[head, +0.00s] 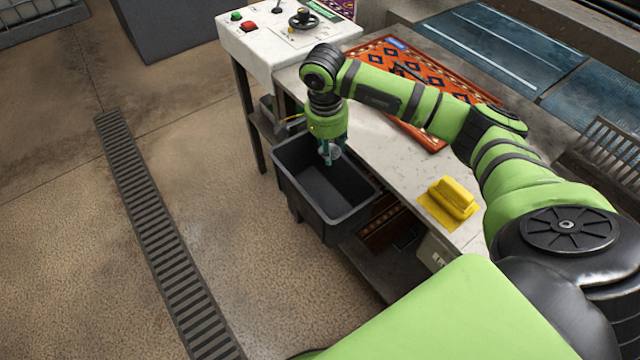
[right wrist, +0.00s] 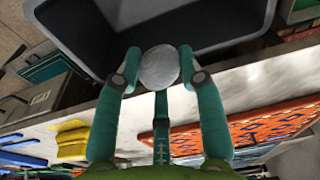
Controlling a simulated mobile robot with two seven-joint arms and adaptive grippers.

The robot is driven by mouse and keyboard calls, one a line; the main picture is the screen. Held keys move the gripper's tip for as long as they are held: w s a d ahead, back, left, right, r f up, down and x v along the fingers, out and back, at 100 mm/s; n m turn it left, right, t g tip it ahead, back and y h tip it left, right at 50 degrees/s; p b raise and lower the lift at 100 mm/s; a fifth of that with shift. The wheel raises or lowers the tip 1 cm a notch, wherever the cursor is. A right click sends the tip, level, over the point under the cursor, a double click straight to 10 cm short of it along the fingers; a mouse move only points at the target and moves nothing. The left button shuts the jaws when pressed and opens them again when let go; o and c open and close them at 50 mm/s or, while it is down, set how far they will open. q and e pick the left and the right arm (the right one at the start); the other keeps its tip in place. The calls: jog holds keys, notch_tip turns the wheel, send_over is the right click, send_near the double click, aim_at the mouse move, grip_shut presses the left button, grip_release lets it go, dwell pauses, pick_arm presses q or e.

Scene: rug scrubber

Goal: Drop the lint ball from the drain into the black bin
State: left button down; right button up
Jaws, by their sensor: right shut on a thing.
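The lint ball (right wrist: 159,67) is a round grey ball between the two fingertips of my right gripper (right wrist: 159,72) in the right wrist view. In the head view my right gripper (head: 331,154) points down over the black bin (head: 345,219), and the ball (head: 328,149) shows partly between its fingers. The gripper is shut on the ball, which is held above the bin's opening, near its far right rim. The bin is open at the top and its visible inside looks empty. The floor drain (head: 152,225) is a long slotted grate to the left. My left gripper is not in view.
The table (head: 383,162) stands right of the bin, with an orange patterned rug (head: 425,75) and a yellow cloth with a yellow block (head: 452,195) on it. A white control panel (head: 270,42) stands at the back. Bare floor lies between bin and drain.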

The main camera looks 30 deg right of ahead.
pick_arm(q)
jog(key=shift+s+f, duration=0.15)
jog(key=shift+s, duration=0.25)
pick_arm(e)
jog(key=shift+f, duration=0.2)
jog(key=o, duration=0.9)
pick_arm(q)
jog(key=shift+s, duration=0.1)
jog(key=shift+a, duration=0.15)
pick_arm(e)
jog(key=shift+r, duration=0.15)
jog(key=r, duration=0.4)
jog(key=a+r, duration=0.1)
jog(key=r, duration=0.6)
jog(key=shift+s+a+r, duration=0.2)
jog(key=shift+s+r, duration=0.05)
jog(key=shift+r, duration=0.1)
jog(key=shift+f, duration=0.1)
